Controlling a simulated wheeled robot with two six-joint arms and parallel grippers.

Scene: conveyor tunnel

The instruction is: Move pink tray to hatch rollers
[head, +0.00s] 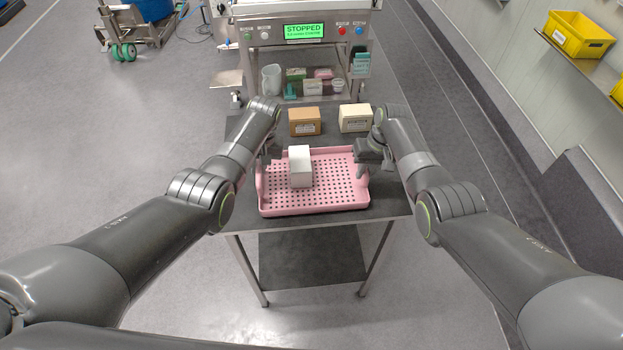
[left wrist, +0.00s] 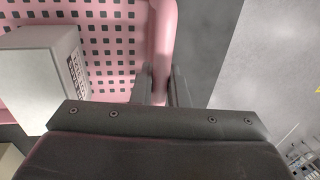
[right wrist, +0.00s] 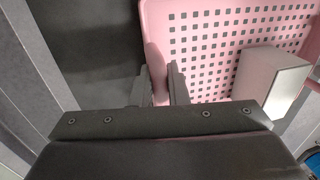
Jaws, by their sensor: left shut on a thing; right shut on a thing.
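The pink tray (head: 330,197) with a perforated floor is at the front of the dark table. It carries a white box (head: 300,168) left of its middle. My left gripper (head: 268,158) is shut on the tray's left rim, and the rim shows between its fingers in the left wrist view (left wrist: 160,85). My right gripper (head: 361,168) is shut on the right rim, which shows between its fingers in the right wrist view (right wrist: 160,85). Whether the tray touches the table cannot be told. The hatch rollers cannot be clearly made out; the hatch area is at the back.
A brown box (head: 305,122) and a cream box (head: 355,118) stand on the table behind the tray. Beyond is a machine with a green "STOPPED" screen (head: 303,31) and a shelf of small items (head: 313,88). Yellow bins (head: 577,36) are at the far right.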

